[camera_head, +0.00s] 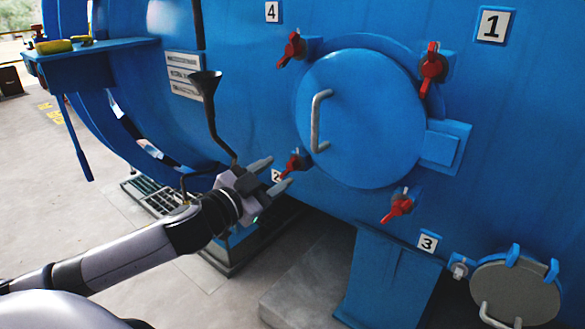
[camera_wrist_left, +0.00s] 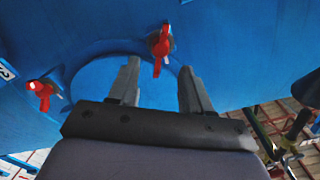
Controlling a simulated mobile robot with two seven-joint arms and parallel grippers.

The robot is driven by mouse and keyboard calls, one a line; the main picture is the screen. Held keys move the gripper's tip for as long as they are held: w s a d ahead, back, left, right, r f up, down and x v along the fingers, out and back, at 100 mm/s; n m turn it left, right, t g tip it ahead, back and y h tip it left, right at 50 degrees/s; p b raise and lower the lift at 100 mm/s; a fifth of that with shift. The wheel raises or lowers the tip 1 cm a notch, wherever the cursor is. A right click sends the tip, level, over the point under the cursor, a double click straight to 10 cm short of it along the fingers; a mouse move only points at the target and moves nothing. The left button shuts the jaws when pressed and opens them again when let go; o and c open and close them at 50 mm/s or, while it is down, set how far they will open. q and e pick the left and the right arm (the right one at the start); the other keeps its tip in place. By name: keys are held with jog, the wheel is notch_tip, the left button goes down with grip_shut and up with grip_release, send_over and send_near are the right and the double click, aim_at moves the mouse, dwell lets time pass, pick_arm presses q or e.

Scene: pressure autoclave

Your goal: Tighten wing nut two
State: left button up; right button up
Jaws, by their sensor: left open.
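Wing nut two (camera_head: 295,162) is a red wing nut at the lower left of the round blue door (camera_head: 362,120), near the label 2 (camera_head: 277,176). My left gripper (camera_head: 278,171) is open in the head view, its fingertips pointing at wing nut two from the left. In the left wrist view the red wing nut (camera_wrist_left: 160,46) appears just beyond and between the two open fingers (camera_wrist_left: 160,67). Nothing is held between the fingers. Whether a finger touches the nut cannot be told. My right gripper is not in view.
Other red wing nuts sit by labels 4 (camera_head: 272,12), 1 (camera_head: 494,25) and 3 (camera_head: 428,243). The door has a grey handle (camera_head: 317,120). A black funnel on a pipe (camera_head: 207,95) rises close behind my left gripper. A smaller grey hatch (camera_head: 515,290) is at lower right.

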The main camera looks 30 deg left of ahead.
aim_at(293, 164)
pick_arm(q)
jog(key=shift+w+d+p, duration=0.15)
jog(key=shift+w+p, duration=0.05)
jog(key=shift+w, duration=1.45)
jog(key=shift+w+d+p, duration=0.15)
jog(key=shift+w, duration=1.5)
grip_shut()
